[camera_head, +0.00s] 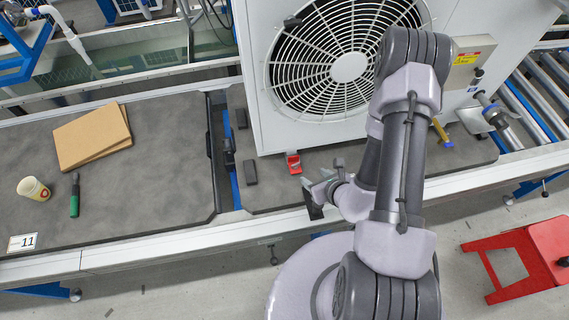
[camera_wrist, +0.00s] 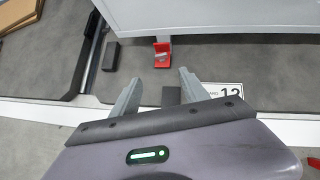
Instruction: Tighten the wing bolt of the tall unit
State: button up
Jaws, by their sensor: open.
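The tall unit is a large white box with a round fan grille; its casing (camera_head: 258,100) stands on the grey bench, and its lower edge also shows in the wrist view (camera_wrist: 230,17). A small red clamp (camera_head: 293,163) sits at the unit's bottom front edge; it also shows in the wrist view (camera_wrist: 162,54) with a small grey part on it. I cannot clearly tell whether that part is the wing bolt. My gripper (camera_head: 311,195) is open and empty near the bench's front edge. In the wrist view the gripper (camera_wrist: 158,84) points toward the clamp, apart from it.
A dark block (camera_head: 250,172) lies left of the clamp. Another dark block (camera_wrist: 171,96) shows beyond the gripper, beside a "12" label (camera_wrist: 226,89). On the left bench lie brown boards (camera_head: 93,136), a paper cup (camera_head: 33,188) and a green-handled tool (camera_head: 74,204). A red stool (camera_head: 490,244) stands at right.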

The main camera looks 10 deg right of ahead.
aim_at(296, 165)
jog(key=b+x, duration=0.2)
jog(key=x, duration=0.6)
jog(key=b+x, duration=0.2)
jog(key=x, duration=0.7)
jog(key=shift+d+f+b, duration=0.1)
jog(key=shift+d+b, duration=0.1)
jog(key=shift+b, duration=0.1)
